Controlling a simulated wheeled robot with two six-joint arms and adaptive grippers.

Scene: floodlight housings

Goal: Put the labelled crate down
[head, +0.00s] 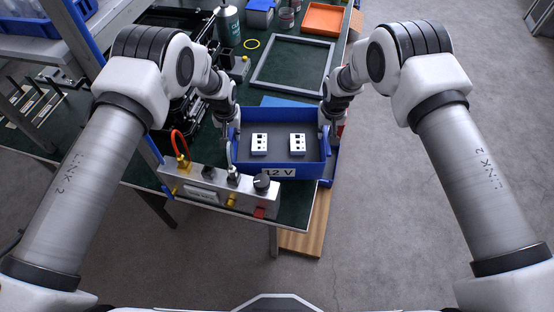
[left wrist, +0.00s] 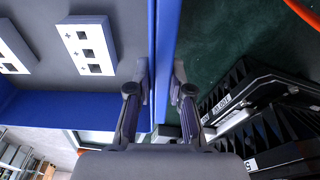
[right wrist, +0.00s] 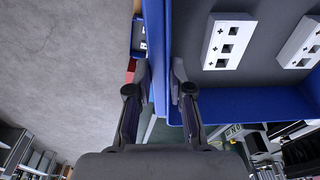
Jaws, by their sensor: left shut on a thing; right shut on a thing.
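The labelled crate (head: 308,174) is a blue open box with a grey floor and a "12 V" label (head: 279,173) on its front wall. Two white blocks with dark square openings (head: 259,144) (head: 297,144) lie inside it. My left gripper (head: 231,147) is shut on the crate's left wall, and the wall (left wrist: 158,60) runs between its fingers in the left wrist view. My right gripper (head: 326,132) is shut on the right wall, which passes between its fingers in the right wrist view (right wrist: 159,50). Whether the crate's underside touches anything is hidden.
The crate is over the right front part of the green-topped bench (head: 215,60). A control box with knobs (head: 216,190) is close at its front left. Behind are a grey frame (head: 293,63), an orange tray (head: 324,19) and a yellow ring (head: 252,44). Another blue container shows beneath its right side.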

